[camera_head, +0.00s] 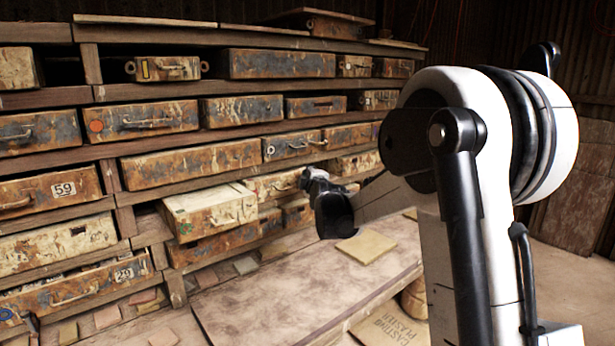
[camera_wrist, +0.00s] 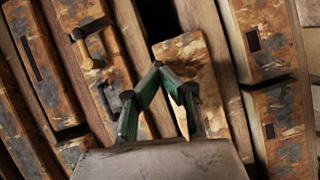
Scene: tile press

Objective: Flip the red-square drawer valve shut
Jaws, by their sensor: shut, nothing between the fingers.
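I cannot make out a red square on any drawer in either view. My gripper (camera_head: 308,178) is in front of the right-hand drawers in the head view, small and partly hidden by its own wrist. In the wrist view my gripper (camera_wrist: 170,80) is shut and empty, its dark fingertips in front of a pale, rusty drawer (camera_wrist: 195,60). A dark curved handle or lever (camera_wrist: 91,28) stands out from a rusty drawer (camera_wrist: 88,68) at upper left there. A smaller metal fitting (camera_wrist: 108,101) lies just left of the fingers. I cannot tell whether either is the valve.
A pale drawer with a green mark (camera_head: 212,208) sticks out of the wooden rack. A drawer with an orange round mark (camera_head: 145,118) is at upper left. A bench (camera_head: 290,295) with a flat tile (camera_head: 366,247) stands in front; most of its top is clear.

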